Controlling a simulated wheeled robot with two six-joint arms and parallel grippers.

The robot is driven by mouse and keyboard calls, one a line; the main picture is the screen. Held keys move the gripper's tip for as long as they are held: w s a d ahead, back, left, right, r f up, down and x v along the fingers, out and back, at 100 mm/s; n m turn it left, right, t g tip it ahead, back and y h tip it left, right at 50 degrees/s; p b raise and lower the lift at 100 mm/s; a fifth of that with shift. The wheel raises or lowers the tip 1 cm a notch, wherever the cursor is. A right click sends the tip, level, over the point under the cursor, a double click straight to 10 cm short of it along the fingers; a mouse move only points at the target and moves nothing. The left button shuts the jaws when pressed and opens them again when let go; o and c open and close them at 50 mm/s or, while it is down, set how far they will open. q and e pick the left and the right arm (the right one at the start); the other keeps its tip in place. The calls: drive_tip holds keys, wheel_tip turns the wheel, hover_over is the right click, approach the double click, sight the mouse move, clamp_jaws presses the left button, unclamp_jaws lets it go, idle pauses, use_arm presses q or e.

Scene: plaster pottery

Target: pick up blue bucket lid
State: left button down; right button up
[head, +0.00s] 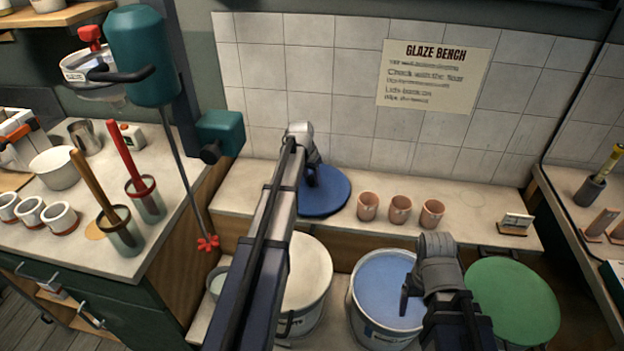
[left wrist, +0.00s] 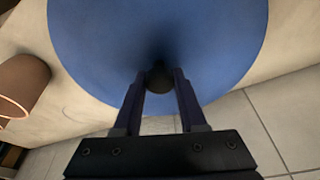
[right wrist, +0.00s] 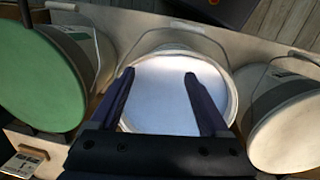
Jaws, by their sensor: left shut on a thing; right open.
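The blue bucket lid (head: 326,194) lies on the pale bench ledge at the foot of the tiled wall. It fills much of the left wrist view (left wrist: 110,50). My left gripper (head: 312,176) is over the lid, shut on its small dark knob (left wrist: 158,78). The lid looks flat on or very close to the ledge; I cannot tell whether it touches. My right gripper (head: 412,290) is open and empty above the open bucket of pale blue glaze (head: 390,285). Its two fingers (right wrist: 158,90) show apart over that bucket in the right wrist view.
Three pink cups (head: 400,208) stand on the ledge just right of the lid. A white-lidded bucket (head: 308,270) and a green-lidded bucket (head: 515,300) flank the open one. A teal mixer (head: 140,55) hangs at the left. The tiled wall (head: 330,100) rises close behind the lid.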

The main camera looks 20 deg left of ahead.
sight(312, 177)
use_arm(q)
wheel_tip(312, 177, up, 8)
drive_tip(key=p, duration=0.7)
drive_tip(key=shift+r+p, duration=0.25)
drive_tip(key=shift+p, duration=0.05)
use_arm(e)
wheel_tip(312, 177, up, 8)
drive_tip(key=shift+r, duration=0.25)
